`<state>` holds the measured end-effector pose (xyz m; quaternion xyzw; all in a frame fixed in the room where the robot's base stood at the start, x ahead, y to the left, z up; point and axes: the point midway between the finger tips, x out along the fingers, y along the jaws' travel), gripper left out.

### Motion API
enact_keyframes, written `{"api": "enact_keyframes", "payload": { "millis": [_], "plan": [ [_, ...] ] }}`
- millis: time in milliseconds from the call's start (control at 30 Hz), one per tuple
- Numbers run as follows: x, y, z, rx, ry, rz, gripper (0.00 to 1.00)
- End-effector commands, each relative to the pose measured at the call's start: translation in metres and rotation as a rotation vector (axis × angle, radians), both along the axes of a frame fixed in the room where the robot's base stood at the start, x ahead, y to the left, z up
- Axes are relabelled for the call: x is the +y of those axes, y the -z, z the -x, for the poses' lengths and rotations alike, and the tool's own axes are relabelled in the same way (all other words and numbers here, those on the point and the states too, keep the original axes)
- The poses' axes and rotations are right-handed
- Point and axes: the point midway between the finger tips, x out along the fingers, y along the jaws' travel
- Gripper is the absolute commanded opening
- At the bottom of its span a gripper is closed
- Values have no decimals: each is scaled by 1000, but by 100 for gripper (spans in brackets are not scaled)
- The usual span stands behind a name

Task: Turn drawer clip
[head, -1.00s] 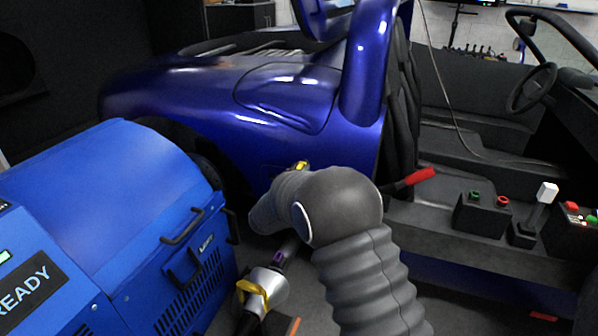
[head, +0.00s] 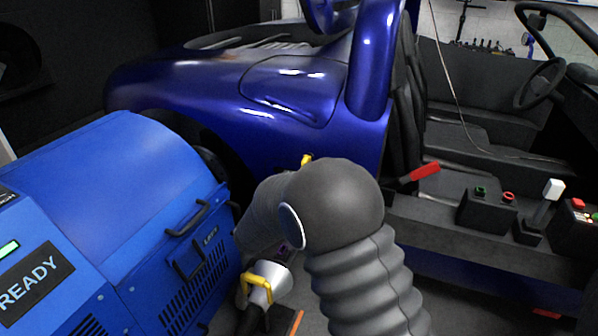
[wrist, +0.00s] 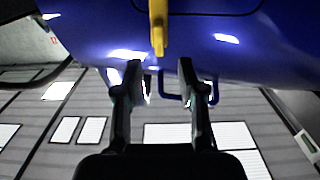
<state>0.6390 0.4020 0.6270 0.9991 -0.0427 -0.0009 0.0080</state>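My gripper (wrist: 160,82) shows in the wrist view with its two dark fingers apart and nothing between them. A yellow tab (wrist: 158,28) hangs at the top middle of that view, against a glossy blue surface (wrist: 230,45). A thin blue loop, like a handle (wrist: 175,98), shows behind the fingers. In the head view my forearm hides the gripper. A small yellow piece (head: 307,160) shows just above my forearm, in front of the blue car (head: 230,90). I cannot tell which part is the drawer clip.
A blue cabinet (head: 110,190) with a READY display and black handles (head: 187,220) stands at the left, close to my forearm. A silver connector with a yellow latch (head: 258,285) is below. A red-handled lever (head: 424,171) and console buttons (head: 480,191) are at the right.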

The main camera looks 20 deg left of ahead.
Motion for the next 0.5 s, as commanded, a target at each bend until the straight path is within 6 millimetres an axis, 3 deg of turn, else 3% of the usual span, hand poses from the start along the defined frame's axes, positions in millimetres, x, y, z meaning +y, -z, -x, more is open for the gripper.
{"api": "enact_keyframes", "payload": {
  "millis": [200,500],
  "plan": [
    [3,0,27,0,-1,1,40],
    [3,0,34,-1,1,1,40]
  ]
}}
